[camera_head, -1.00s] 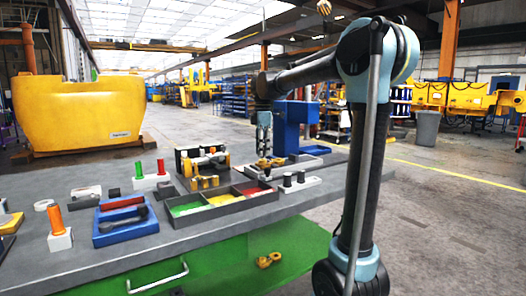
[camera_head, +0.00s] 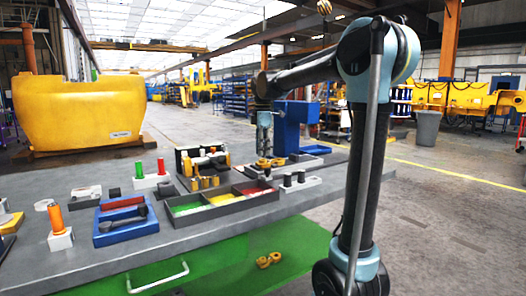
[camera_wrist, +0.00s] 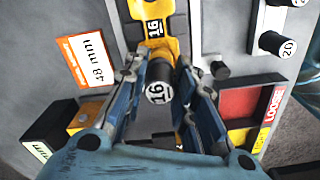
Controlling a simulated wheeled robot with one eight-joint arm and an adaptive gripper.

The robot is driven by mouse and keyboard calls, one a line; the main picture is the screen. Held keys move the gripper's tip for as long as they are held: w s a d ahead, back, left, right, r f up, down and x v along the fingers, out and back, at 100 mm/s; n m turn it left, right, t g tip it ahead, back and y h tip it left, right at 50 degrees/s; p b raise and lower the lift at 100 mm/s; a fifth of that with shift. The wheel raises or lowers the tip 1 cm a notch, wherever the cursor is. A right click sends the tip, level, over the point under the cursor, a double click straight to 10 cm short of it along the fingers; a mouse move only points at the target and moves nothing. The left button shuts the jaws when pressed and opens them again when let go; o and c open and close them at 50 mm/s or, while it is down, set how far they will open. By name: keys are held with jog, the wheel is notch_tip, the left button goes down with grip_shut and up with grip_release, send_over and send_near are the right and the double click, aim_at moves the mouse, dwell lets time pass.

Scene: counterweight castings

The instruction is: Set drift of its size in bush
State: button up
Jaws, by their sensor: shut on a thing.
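My gripper (camera_wrist: 160,70) is shut on a dark round drift (camera_wrist: 161,72), whose pale end face reads 16. In the wrist view the drift lies between the two blue-grey fingers, its end face towards the camera. A yellow casting (camera_wrist: 153,50) with a 16 label shows behind and above it. I cannot tell whether the drift touches the casting, and its bush is hidden. In the head view my gripper (camera_head: 264,122) points down just above the yellow castings (camera_head: 270,162). Another drift (camera_wrist: 271,42), marked 20, stands in a pale block at the right.
A divided tray (camera_head: 222,209) with green, yellow and red bays lies in front. A pale block (camera_head: 312,183) with dark pegs is at right. A blue machine (camera_head: 291,130) stands close behind the gripper. A yellow piece (camera_head: 269,260) lies low by the green bench.

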jog(key=shift+f, duration=0.95)
dwell(0.7)
jog(key=o, duration=1.1)
jog(key=shift+o, duration=0.2)
jog(key=shift+r, duration=0.1)
